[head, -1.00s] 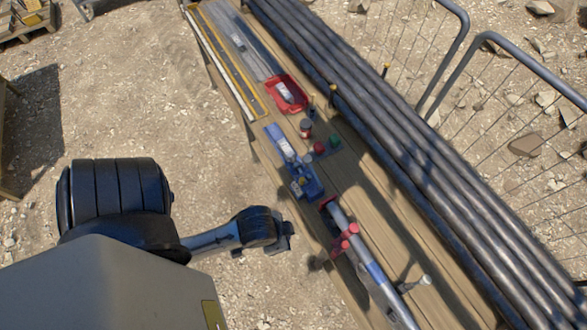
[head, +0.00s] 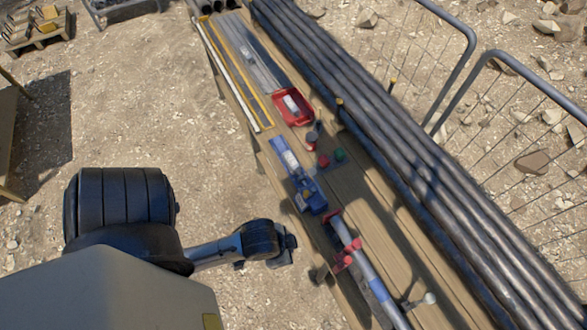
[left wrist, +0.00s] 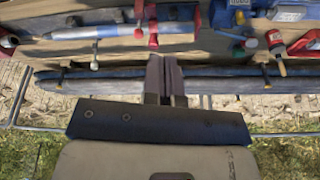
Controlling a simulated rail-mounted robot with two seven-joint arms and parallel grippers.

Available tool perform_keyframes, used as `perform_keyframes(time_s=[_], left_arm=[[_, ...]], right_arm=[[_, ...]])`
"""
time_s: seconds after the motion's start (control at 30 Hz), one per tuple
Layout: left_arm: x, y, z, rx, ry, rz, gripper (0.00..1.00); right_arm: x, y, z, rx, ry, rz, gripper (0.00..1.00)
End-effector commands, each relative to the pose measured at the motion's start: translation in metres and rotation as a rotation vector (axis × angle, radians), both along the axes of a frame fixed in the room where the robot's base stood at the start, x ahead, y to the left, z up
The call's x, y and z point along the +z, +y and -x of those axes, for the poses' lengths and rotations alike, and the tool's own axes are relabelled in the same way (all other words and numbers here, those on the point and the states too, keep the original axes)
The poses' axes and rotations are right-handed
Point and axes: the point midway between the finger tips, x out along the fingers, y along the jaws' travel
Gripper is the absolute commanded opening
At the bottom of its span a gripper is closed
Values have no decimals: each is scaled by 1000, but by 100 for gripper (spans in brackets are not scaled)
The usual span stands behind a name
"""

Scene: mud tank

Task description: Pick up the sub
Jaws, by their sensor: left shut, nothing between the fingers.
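The likely sub, a grey cylinder with a blue band (head: 375,282), lies along the wooden bench with red clamp pieces (head: 347,257) near its upper end. It also shows in the left wrist view (left wrist: 80,33), lying level at the upper left beside a red clamp. My left gripper (left wrist: 166,62) is shut and empty in the left wrist view. Its fingers overlap the dark pipes in the picture, apart from the cylinder. In the head view my left arm ends left of the bench, and its fingers cannot be made out. My right gripper is not in view.
A blue tool (head: 304,186), a red tray (head: 292,106) and small red and green pieces (head: 340,154) lie on the bench (head: 375,215). Long dark pipes (head: 430,185) run alongside, with a metal fence (head: 470,50) beyond. Open gravel lies left of the bench.

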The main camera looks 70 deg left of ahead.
Motion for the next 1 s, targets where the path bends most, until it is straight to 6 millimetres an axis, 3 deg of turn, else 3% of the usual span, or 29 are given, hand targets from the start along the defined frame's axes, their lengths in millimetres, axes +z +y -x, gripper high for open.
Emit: perform_keyframes(time_s=[0.47,1.0], left_arm=[[0,0,0,0,0,0,0],[0,0,0,0,0,0,52]], right_arm=[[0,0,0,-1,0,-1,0],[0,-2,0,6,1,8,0]])
